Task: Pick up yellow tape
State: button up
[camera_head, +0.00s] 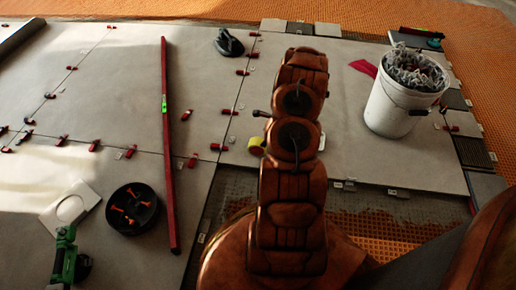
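A small roll of yellow tape (255,147) lies on the grey tiles near the middle of the picture. It is close to the tile edge, just left of my brown arm, and my arm may cover part of its right side. My arm reaches up the middle of the picture. My gripper cannot be made out; the arm links seem to hide it. I cannot tell whether it is open or shut, or how far it is from the tape.
A white bucket (390,108) of grey clips stands at right, near a red cloth (364,68). A long red level (168,190), black bowl (133,209) and green tool (65,258) lie at left. Red clips line the tile joints. A dark trowel-like item (228,42) lies behind.

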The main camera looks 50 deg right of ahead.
aim_at(260, 142)
jog(key=shift+w+a+b+x, duration=0.1)
jog(key=shift+a+b+x, duration=0.1)
jog(key=shift+b+x, duration=0.8)
jog(key=shift+w+a+b+x, duration=0.15)
jog(key=shift+b+x, duration=0.25)
jog(key=shift+x, duration=1.2)
jog(key=shift+r, duration=0.2)
jog(key=shift+s, duration=0.1)
jog(key=c, duration=1.1)
jog(key=shift+o, duration=0.2)
